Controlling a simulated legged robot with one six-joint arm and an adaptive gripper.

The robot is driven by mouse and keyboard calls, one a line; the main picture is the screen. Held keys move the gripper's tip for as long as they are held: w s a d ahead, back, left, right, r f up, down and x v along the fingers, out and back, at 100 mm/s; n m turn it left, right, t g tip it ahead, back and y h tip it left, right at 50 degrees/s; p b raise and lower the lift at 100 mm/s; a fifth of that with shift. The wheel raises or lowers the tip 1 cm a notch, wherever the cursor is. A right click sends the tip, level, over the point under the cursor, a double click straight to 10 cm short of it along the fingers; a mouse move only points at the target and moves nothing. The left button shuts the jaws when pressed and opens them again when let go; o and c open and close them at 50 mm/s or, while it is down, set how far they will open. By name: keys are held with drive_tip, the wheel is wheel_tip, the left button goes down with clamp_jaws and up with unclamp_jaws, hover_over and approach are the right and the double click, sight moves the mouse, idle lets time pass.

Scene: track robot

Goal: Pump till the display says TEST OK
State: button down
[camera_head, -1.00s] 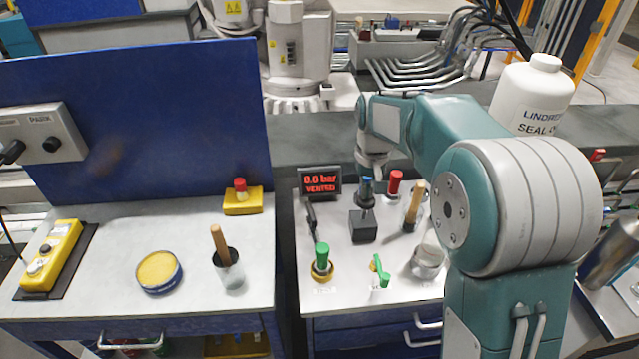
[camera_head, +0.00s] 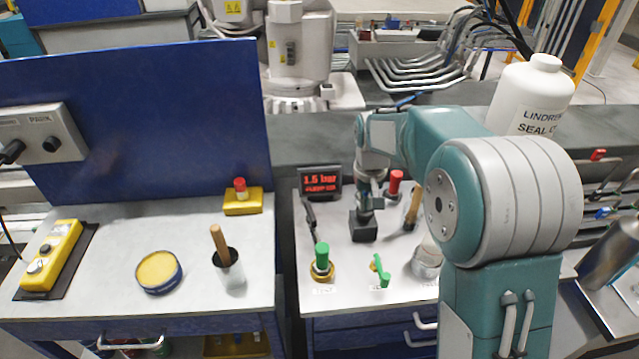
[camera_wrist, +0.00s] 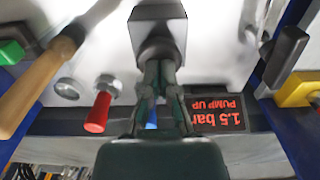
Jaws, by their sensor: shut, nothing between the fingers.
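The display (camera_head: 320,182) at the back of the right bench reads "1.5 bar" with a smaller line below; in the wrist view the display (camera_wrist: 216,112) shows upside down as "1.5 bar PUMP UP". A dark block (camera_head: 362,228) stands in front of it, also seen in the wrist view (camera_wrist: 156,20). My gripper (camera_wrist: 160,72) is shut and empty, pointing down at the block's top. It looks to be touching the block or very near it; contact is not clear. In the head view my gripper (camera_head: 365,207) partly hides the block.
A green-handled fitting (camera_head: 322,260) and a green lever (camera_head: 380,270) stand in front. A red-handled part (camera_head: 395,184) and wooden handle (camera_head: 412,208) are right of the block. A blue part (camera_wrist: 151,118) shows behind my gripper.

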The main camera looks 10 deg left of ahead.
drive_tip(key=shift+r, duration=1.55)
drive_tip(key=shift+f, duration=0.15)
idle(1.0)
idle(0.4)
idle(1.5)
idle(0.3)
idle(1.5)
drive_tip(key=shift+r, duration=3.15)
